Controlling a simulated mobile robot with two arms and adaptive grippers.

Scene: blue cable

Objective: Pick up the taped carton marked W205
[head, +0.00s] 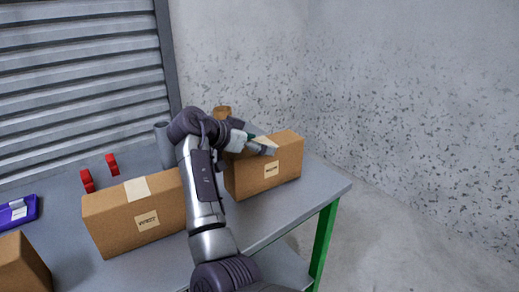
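A brown carton (265,178) stands near the table's right end with a small pale label on its front; the print is too small to read surely. A second brown carton (112,226), with pale tape (137,188) over its top and a label (147,221) that I cannot read surely, stands to its left. My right arm comes in from the bottom, and its gripper (266,147) is at the top of the right-hand carton. The fingers are small and partly hidden, so I cannot tell if they are open or touching it. My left gripper is not in view.
The grey table (62,215) has green legs (323,240). A third brown carton (20,266) is at the lower left, near a blue bin (18,212). Two red items (88,181) stand behind. A small brown object (222,112) shows behind my arm. Bare floor lies at right.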

